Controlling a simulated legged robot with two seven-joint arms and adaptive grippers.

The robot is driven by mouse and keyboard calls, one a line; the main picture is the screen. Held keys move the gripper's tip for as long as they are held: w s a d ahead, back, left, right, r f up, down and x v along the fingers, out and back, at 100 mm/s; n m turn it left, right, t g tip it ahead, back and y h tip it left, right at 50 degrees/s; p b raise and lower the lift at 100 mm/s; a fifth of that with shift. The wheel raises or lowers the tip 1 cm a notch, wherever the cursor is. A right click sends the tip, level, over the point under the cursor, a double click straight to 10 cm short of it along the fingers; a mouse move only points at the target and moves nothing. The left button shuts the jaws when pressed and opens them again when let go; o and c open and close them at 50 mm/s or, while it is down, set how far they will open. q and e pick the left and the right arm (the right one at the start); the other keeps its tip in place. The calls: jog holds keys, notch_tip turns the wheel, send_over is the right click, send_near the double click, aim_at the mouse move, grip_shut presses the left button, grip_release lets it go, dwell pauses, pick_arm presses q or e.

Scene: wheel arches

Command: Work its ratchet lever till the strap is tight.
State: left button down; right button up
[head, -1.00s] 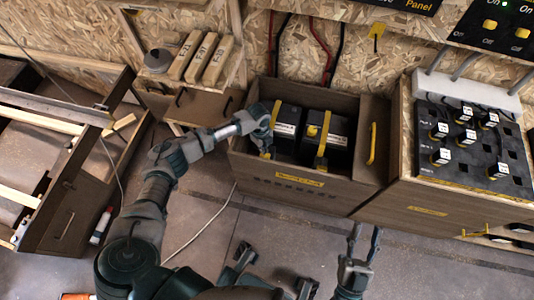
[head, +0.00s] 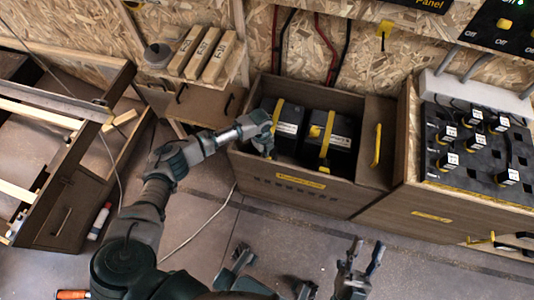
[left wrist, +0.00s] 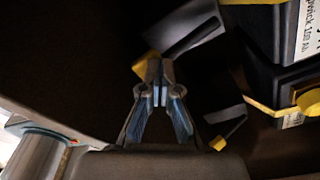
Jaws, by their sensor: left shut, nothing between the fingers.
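Two black batteries stand in the brown box (head: 280,185), the left one (head: 289,120) and the right one (head: 341,129). A yellow strap (head: 327,142) runs over the right battery. My left gripper (head: 268,150) reaches into the box at the left battery's left side and hides part of it. In the left wrist view my left gripper (left wrist: 155,72) is shut and empty. A dark grey bar (left wrist: 190,42) with a yellow end lies just beyond its fingertips; I cannot tell whether they touch. A second dark piece (left wrist: 232,118) is at the right. Which piece is the ratchet lever is unclear. My right gripper (head: 365,254) is open and empty.
A shelf with several tan blocks (head: 206,53) stands behind the left arm. The box has raised walls, with a yellow handle (head: 377,145) at its right. A terminal cabinet (head: 410,195) stands further right.

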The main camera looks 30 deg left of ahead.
pick_arm(q)
notch_tip(320, 180, down, 2)
jog(key=shift+f+b, duration=0.2)
jog(key=shift+b, duration=0.15)
jog(key=shift+r, duration=0.25)
jog(key=shift+a+r, duration=0.1)
jog(key=shift+a, duration=0.1)
jog(key=shift+w+a+r, duration=0.2)
jog(key=shift+w+a, duration=0.1)
jog(key=shift+a, duration=0.35)
jog(key=shift+w+a+r, duration=0.2)
jog(key=shift+w+a, duration=0.05)
jog(key=shift+a, duration=0.35)
pick_arm(e)
jog(key=shift+w+f, duration=0.1)
jog(key=shift+f, duration=0.85)
pick_arm(q)
notch_tip(320, 180, up, 12)
jog(key=a, duration=0.1)
jog(key=shift+w+a+f, duration=0.15)
jog(key=shift+w, duration=0.1)
